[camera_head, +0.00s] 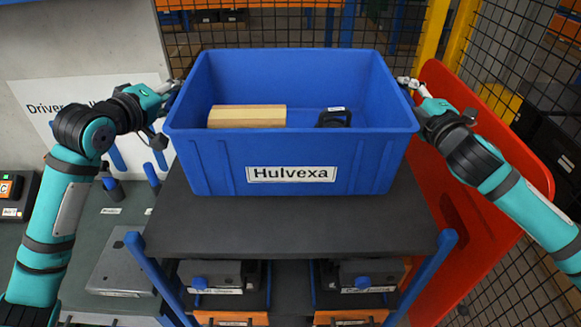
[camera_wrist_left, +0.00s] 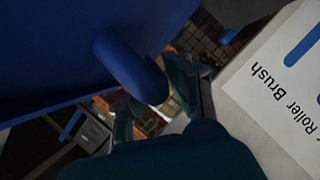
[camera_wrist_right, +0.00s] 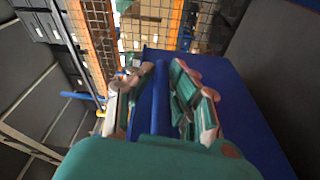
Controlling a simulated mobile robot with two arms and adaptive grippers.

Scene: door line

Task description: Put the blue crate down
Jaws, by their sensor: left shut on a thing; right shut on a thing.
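The blue crate (camera_head: 290,148), labelled Hulvexa, is level over the dark top (camera_head: 290,225) of a blue-posted cart. I cannot tell whether its base touches the top. My left gripper (camera_head: 173,92) is shut on the crate's left rim; in the left wrist view its fingers (camera_wrist_left: 152,95) are on either side of the blue rim (camera_wrist_left: 130,65). My right gripper (camera_head: 408,84) is shut on the right rim, which also shows between the fingers in the right wrist view (camera_wrist_right: 160,98). A wooden block (camera_head: 247,116) and a black item (camera_head: 334,118) lie in the crate.
A red panel (camera_head: 470,110) stands close on the right, beside my right arm. A mesh fence (camera_head: 330,27) is behind. A grey-green bench (camera_head: 110,215) with a grey case (camera_head: 125,265) is at left. Black-and-orange cases (camera_head: 225,285) sit on a lower shelf. The top's front strip is bare.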

